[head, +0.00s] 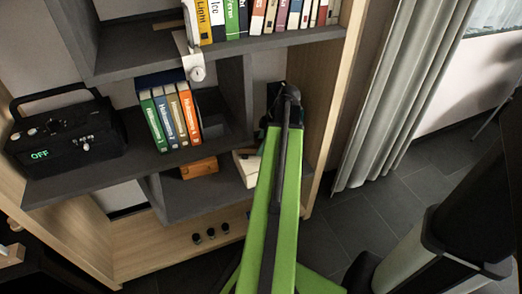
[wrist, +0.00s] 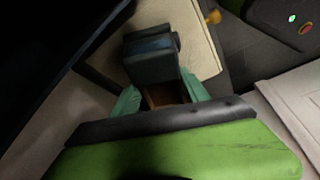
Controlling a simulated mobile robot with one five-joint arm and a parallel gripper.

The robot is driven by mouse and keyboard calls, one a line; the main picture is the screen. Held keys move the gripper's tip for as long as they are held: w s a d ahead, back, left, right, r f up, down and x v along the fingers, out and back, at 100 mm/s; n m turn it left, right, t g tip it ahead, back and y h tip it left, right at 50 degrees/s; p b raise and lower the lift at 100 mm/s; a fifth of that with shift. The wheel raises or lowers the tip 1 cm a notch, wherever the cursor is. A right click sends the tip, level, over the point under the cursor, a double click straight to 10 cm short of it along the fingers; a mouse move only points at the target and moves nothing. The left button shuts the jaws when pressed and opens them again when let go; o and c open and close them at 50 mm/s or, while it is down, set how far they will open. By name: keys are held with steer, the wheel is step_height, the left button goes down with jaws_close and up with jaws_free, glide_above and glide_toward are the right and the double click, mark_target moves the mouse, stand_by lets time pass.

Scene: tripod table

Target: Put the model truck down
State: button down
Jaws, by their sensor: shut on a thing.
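In the wrist view the model truck (wrist: 152,60) shows as a dark blue-grey boxy body with a brown part low between the fingers. My gripper (wrist: 160,94), with teal fingers, is shut on it. The truck is in front of a flat cream-coloured thing (wrist: 205,50); I cannot tell whether they touch. In the head view my green arm reaches into the right side of the shelf unit (head: 215,203). There my gripper (head: 266,122) is mostly hidden by the arm, and the truck cannot be made out.
A black radio (head: 65,140) reading OFF stands at the left. Several upright books (head: 170,118) stand on the middle shelf, more books (head: 265,15) above. An orange-brown box (head: 199,168) and a whitish thing (head: 246,168) lie lower. The wooden side panel (head: 328,100) is close to my arm.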

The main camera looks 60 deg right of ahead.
steer(key=c, duration=0.6)
jaws_free()
steer(key=shift+r+p, duration=0.5)
steer(key=shift+r, duration=0.1)
steer(key=p+v, duration=1)
steer(key=v, duration=0.1)
steer(key=shift+s+d+r, duration=0.1)
